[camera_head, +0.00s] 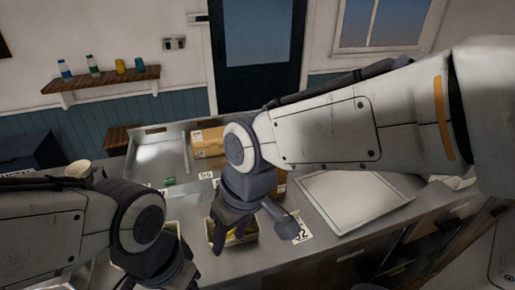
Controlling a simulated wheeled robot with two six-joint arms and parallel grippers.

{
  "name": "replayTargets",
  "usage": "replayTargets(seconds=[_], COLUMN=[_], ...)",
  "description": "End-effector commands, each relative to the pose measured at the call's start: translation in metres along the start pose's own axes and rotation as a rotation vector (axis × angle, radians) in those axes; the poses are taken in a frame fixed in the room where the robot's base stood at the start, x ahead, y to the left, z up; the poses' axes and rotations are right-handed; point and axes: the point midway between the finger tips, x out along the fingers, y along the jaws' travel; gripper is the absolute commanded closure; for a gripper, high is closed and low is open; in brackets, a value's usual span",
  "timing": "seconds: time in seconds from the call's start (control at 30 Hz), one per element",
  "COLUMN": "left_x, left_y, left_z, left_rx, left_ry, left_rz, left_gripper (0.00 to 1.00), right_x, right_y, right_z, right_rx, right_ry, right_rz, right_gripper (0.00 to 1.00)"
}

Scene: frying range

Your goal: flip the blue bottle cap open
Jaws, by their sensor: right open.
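No blue bottle cap can be made out for certain on the counter; my arms cover part of it. A small bottle with blue on it (65,69) stands upright on the wall shelf, well away from both grippers. My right gripper (250,232) is open and points down over a small tray with yellow contents (249,228). Nothing shows clearly between its fingers, and it hides part of the tray. My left gripper (160,278) is low at the bottom edge, partly cut off, so its jaw state is unclear.
The wall shelf (100,82) also holds a green bottle (93,65) and yellow and teal items. On the counter are a metal basin (160,155), a cardboard box (207,142), a small green item (169,181) and a pale flat tray (350,200) at right.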

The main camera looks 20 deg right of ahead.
Motion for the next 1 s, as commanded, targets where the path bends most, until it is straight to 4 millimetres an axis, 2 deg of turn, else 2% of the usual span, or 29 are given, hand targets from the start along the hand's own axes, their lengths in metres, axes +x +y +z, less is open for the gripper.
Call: replayTargets(seconds=[0.03,0.1,0.17,0.2,0.3,0.43,0.5,0.67,1.0], left_x=[0.036,0.061,0.081,0.093,0.117,0.135,0.139,0.139,0.134], left_y=[-0.003,-0.004,-0.006,-0.007,-0.009,-0.010,-0.010,-0.010,-0.010], left_z=[0.002,0.004,0.005,0.005,0.007,0.008,0.008,0.008,0.007], left_rx=[0.000,0.001,0.001,0.001,0.001,0.001,0.001,0.002,0.001], left_ry=[-0.001,-0.002,-0.002,-0.002,-0.001,-0.001,-0.001,-0.001,-0.001], left_rz=[0.000,0.000,0.000,0.000,0.000,0.000,0.000,0.000,0.000], left_gripper=[0.50,0.50,0.50,0.50,0.50,0.50,0.50,0.50,0.50], right_x=[0.020,0.019,0.014,0.008,-0.011,-0.035,-0.044,-0.047,0.002], right_y=[0.028,0.066,0.102,0.128,0.189,0.244,0.261,0.275,0.295], right_z=[-0.023,-0.056,-0.078,-0.089,-0.104,-0.108,-0.107,-0.111,-0.141], right_rx=[0.062,0.126,0.176,0.205,0.266,0.314,0.326,0.333,0.333], right_ry=[0.076,0.185,0.273,0.329,0.446,0.546,0.573,0.592,0.587], right_rz=[0.010,0.034,0.065,0.092,0.167,0.251,0.281,0.301,0.297], right_gripper=[0.48,0.48,0.48,0.48,0.48,0.48,0.48,0.48,0.48])
